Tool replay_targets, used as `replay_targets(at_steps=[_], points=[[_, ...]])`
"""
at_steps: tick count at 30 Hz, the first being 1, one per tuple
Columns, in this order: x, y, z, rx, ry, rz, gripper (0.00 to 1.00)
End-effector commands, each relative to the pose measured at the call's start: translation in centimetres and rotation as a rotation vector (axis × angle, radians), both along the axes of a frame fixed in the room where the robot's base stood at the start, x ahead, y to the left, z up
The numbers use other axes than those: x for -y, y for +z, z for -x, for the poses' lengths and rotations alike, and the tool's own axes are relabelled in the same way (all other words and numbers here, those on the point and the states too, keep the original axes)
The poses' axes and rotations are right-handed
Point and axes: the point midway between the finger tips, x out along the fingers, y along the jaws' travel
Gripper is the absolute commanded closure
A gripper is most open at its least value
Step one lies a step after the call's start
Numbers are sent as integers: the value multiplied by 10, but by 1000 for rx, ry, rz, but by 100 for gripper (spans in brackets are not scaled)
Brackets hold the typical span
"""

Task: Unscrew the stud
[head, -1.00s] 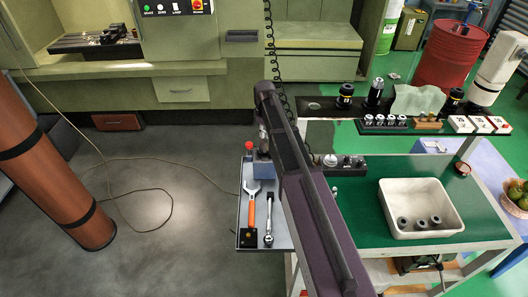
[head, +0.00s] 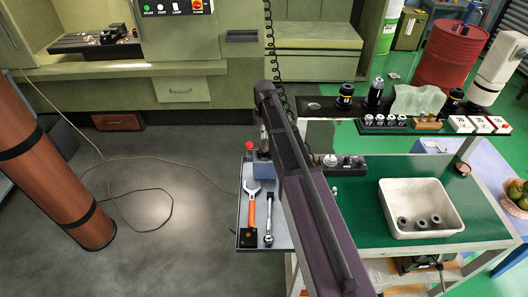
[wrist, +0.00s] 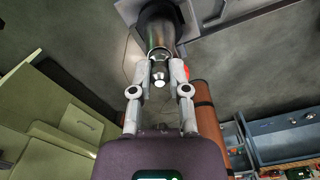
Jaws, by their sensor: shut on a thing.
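In the wrist view, the stud (wrist: 158,77) is a small bright metal knob at the narrow end of a grey tapered tool holder (wrist: 160,36). The holder's wide end sits in a dark round collar. My gripper (wrist: 160,71) has one finger on each side of the stud and is closed on it. The exact finger contact is partly hidden. In the head view, my own arm covers the stud and most of the gripper, above the small side shelf of the cart.
On the cart's green top (head: 362,218), a white bin (head: 395,213) holds several dark rings. A rack of tool holders stands behind.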

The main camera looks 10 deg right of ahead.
Motion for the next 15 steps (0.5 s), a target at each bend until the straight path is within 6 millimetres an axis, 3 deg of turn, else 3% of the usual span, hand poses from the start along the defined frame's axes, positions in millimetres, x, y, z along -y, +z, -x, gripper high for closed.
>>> replay_targets(at_steps=[15], points=[[0,0,0,-1,377,-1,100]])
